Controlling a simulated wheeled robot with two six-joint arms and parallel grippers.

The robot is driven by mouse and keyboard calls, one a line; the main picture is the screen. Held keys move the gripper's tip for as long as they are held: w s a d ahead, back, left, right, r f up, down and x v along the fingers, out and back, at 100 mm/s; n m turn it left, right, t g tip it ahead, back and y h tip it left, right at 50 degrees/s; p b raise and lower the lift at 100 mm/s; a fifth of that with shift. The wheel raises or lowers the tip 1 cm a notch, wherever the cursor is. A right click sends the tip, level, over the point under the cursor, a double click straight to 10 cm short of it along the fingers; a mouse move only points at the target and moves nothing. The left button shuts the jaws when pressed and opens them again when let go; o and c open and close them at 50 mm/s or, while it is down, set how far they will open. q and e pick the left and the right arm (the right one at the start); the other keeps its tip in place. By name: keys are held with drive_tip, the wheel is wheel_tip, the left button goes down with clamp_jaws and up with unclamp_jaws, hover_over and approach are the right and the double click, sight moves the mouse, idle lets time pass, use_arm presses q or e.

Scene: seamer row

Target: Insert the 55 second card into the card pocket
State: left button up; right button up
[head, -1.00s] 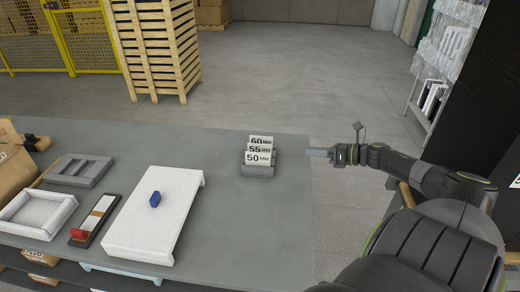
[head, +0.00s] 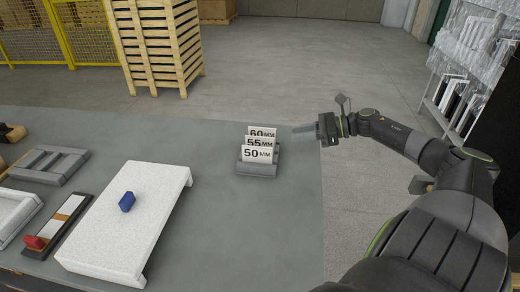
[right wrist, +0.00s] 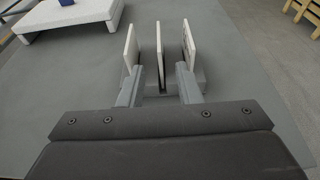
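Three white cards stand upright in a grey slotted holder (head: 256,169). They read 50 MM (head: 258,154) in front, 55 MM (head: 254,142) in the middle and 60 MM (head: 262,132) at the back. My right gripper (head: 298,133) is just right of the holder, pointing at the cards, open and empty. In the right wrist view its fingers (right wrist: 158,80) are spread; the cards are edge-on ahead, with the middle card (right wrist: 159,48) lined up between them. I cannot pick out the card pocket for sure. My left gripper is out of view.
A white raised board (head: 130,220) with a blue block (head: 127,202) stands left of the holder. A dark strip with a red object (head: 34,242), a grey slotted tray (head: 48,165) and a white frame lie further left. The grey table is clear around the holder.

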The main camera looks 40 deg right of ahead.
sight(260, 140)
drive_tip(key=x, duration=0.8)
drive_tip(key=shift+p, duration=0.35)
drive_tip(key=shift+w+a, duration=0.15)
drive_tip(key=shift+w, duration=0.05)
drive_tip(key=p+x, duration=0.1)
drive_tip(key=x, duration=0.2)
drive_tip(key=shift+w+a, duration=0.15)
drive_tip(key=shift+a, duration=0.05)
drive_tip(key=shift+w+a+f, duration=0.1)
drive_tip(key=shift+w+a, duration=0.15)
drive_tip(key=shift+w, duration=0.15)
drive_tip(key=shift+f, duration=0.1)
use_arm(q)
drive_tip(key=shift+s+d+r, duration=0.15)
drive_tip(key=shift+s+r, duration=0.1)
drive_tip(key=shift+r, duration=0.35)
use_arm(e)
clamp_jaws()
